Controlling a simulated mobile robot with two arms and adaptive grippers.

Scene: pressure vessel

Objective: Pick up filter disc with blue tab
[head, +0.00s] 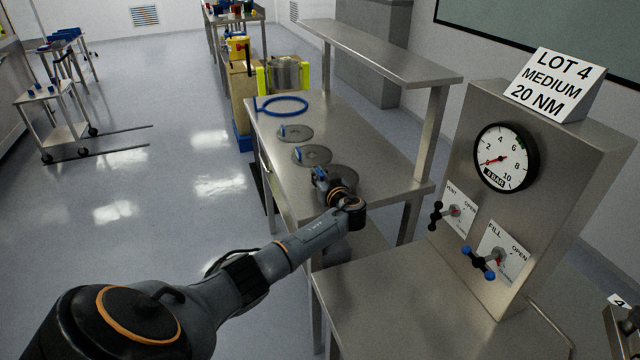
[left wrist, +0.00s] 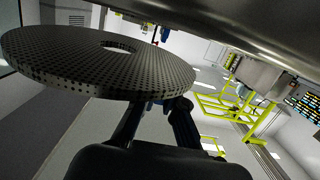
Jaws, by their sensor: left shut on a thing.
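Three grey filter discs with blue tabs form a row at the steel table in the head view. The far disc (head: 296,135) and the middle disc (head: 316,156) lie flat on the table top. The nearest disc (head: 345,177) is at my left gripper (head: 319,178), which is shut on its blue tab and partly hides it. In the left wrist view this disc (left wrist: 95,68) shows large, with a perforated face and a round centre hole. The left fingers (left wrist: 158,112) meet at its near edge, where a bit of blue shows. My right gripper is not in view.
A blue ring (head: 284,106) lies at the far end of the table (head: 375,140). A raised shelf (head: 385,55) runs along its right side. A gauge panel (head: 540,160) with two valve handles stands at right. The floor at left is open.

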